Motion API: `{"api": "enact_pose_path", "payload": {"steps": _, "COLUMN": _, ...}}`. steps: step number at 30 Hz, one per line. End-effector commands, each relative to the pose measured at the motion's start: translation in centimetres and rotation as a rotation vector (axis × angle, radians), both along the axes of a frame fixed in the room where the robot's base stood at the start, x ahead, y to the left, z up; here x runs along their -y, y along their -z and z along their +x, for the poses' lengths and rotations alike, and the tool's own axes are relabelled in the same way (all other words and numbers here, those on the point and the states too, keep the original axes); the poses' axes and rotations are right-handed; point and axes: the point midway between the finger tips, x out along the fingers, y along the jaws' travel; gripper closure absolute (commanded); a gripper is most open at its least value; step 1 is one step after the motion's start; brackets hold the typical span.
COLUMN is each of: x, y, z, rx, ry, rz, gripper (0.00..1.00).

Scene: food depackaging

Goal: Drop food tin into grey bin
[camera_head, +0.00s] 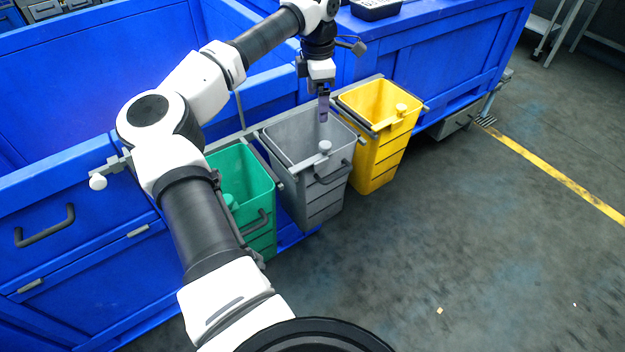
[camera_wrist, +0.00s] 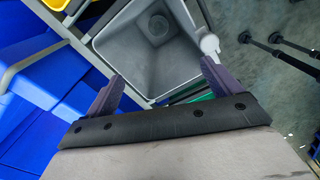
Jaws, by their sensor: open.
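The grey bin (camera_head: 307,180) stands between the green and yellow bins. My gripper (camera_head: 323,112) is above its opening, fingers pointing down. In the wrist view my gripper (camera_wrist: 161,70) has its two purple fingers wide apart with nothing between them. The grey bin (camera_wrist: 125,45) lies beyond the fingertips there. A round, greyish tin-like object (camera_wrist: 158,27) rests inside on the bin's floor; it looks like the food tin, but no label can be made out. In the head view the bin's floor is hidden, and no tin shows there.
The green bin (camera_head: 250,190) is left of the grey bin, partly behind my arm. The yellow bin (camera_head: 375,145) is to the right. The bins hang along a rail beside large blue crates (camera_head: 440,50). The dark floor (camera_head: 440,240) in front is mostly clear.

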Motion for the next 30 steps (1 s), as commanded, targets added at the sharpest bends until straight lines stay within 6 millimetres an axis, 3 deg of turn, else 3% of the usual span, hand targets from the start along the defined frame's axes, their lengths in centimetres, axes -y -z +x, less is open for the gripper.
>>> {"api": "enact_pose_path", "payload": {"steps": 3, "x": 0.0, "y": -2.2, "z": 0.0, "rx": 0.002, "ry": -0.001, "rz": 0.000, "gripper": 0.10}}
{"api": "enact_pose_path", "payload": {"steps": 9, "x": 0.0, "y": -4.3, "z": 0.0, "rx": 0.000, "ry": 0.001, "rz": 0.000, "gripper": 0.10}}
{"api": "enact_pose_path", "payload": {"steps": 24, "x": 0.1, "y": -4.6, "z": 0.0, "rx": 0.000, "ry": 0.002, "rz": -0.004, "gripper": 0.10}}
{"api": "enact_pose_path", "payload": {"steps": 27, "x": 1.7, "y": -4.6, "z": -0.3, "rx": 0.008, "ry": 0.022, "rz": -0.062, "gripper": 0.10}}
{"api": "enact_pose_path", "payload": {"steps": 29, "x": 4.0, "y": -4.9, "z": -0.6, "rx": 0.018, "ry": 0.046, "rz": -0.144, "gripper": 0.10}}
{"api": "enact_pose_path", "payload": {"steps": 30, "x": 6.0, "y": -5.3, "z": -1.1, "rx": 0.027, "ry": 0.069, "rz": -0.223, "gripper": 0.10}}
